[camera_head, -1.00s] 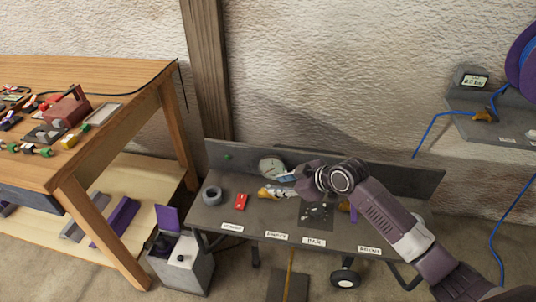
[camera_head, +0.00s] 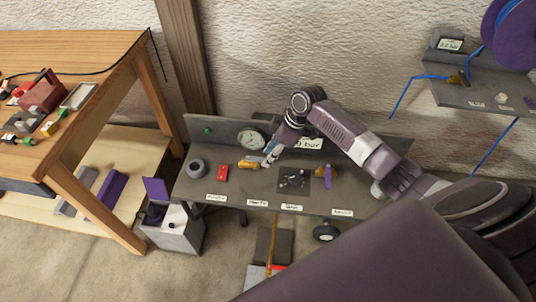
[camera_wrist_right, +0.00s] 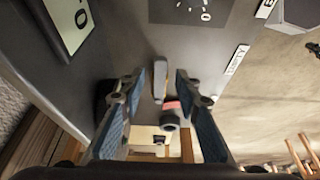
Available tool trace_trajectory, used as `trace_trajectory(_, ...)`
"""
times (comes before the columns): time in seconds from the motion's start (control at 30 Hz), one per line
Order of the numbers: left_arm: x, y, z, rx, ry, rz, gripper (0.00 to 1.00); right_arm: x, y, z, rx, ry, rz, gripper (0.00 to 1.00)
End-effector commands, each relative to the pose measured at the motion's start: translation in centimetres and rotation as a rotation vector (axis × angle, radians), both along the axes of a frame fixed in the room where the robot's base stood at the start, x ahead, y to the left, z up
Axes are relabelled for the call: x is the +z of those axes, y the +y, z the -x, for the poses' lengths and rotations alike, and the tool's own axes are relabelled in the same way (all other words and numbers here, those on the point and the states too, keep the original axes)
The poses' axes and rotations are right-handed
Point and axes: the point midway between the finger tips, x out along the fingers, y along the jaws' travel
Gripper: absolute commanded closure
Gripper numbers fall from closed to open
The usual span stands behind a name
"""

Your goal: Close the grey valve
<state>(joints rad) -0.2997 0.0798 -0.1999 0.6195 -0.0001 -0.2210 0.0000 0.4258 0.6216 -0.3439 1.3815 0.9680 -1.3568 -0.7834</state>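A valve with a brass-coloured body (camera_head: 248,164) sits on the dark bench panel (camera_head: 222,192), left of my right gripper (camera_head: 269,157). In the right wrist view a grey lever handle (camera_wrist_right: 160,76) stands up from the panel, apparently the grey valve's. My right gripper is open; in the wrist view its fingers (camera_wrist_right: 156,112) lie on either side of the line to the handle, with clear gaps and no visible contact. The gripper partly hides the valve's right side in the head view. My left gripper is not in view.
A gauge (camera_head: 251,139) stands behind the valve. A dark dial plate (camera_head: 293,181) and a purple lever (camera_head: 328,177) are to the right. A wooden table (camera_head: 100,60) stands at left.

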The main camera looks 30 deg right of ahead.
Motion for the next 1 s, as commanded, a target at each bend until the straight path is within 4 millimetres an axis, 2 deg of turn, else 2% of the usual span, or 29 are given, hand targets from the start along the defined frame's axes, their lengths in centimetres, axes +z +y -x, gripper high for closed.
trace_trajectory(0.37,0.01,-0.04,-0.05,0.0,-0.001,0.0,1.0,-0.62,0.27,-0.2,0.001,-0.002,0.0,0.71)
trace_trajectory(0.63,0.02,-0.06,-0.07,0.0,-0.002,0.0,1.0,-0.6,0.26,-0.19,0.001,-0.002,0.0,1.0)
trace_trajectory(1.0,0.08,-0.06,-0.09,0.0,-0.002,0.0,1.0,-0.56,0.28,-0.2,-0.001,-0.002,0.0,1.0)
